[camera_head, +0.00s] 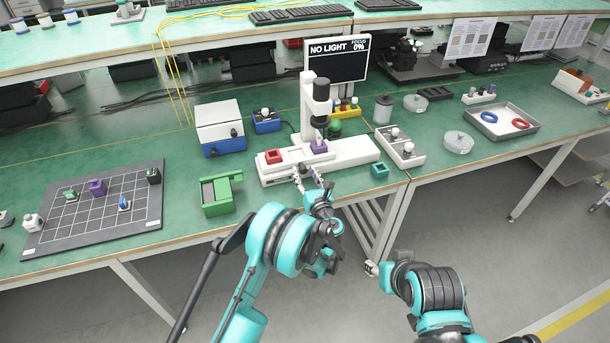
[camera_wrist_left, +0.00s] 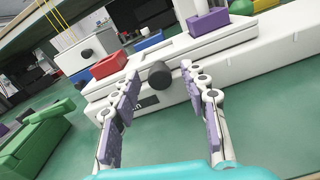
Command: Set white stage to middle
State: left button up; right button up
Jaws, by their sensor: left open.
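The white stage (camera_head: 295,154) sits on the long white base (camera_head: 350,157) under the microscope (camera_head: 320,100), which carries a "NO LIGHT" display. A red block (camera_head: 273,157) is at the stage's left and a purple block (camera_head: 318,146) at its right. In the left wrist view the stage (camera_wrist_left: 170,48) shows a black knob (camera_wrist_left: 160,74) on its front. My left gripper (camera_head: 307,178) is open in front of the base. In the wrist view its purple-padded fingers (camera_wrist_left: 160,88) straddle the line to the knob. My right gripper (camera_head: 372,268) is low beside the table, its jaws unclear.
A green holder (camera_head: 220,196) stands left of the base, and a teal block (camera_head: 379,170) lies to its right. A dark grid board (camera_head: 100,215) with small parts is at the left. A tray (camera_head: 503,129) with red and blue rings is at the right.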

pick_arm(q)
grip_shut()
send_near(323, 159)
jog(key=x, duration=0.4)
jog(key=shift+w+a, duration=0.1)
jog(key=shift+w, duration=0.3)
grip_release()
jog(key=shift+s, duration=0.1)
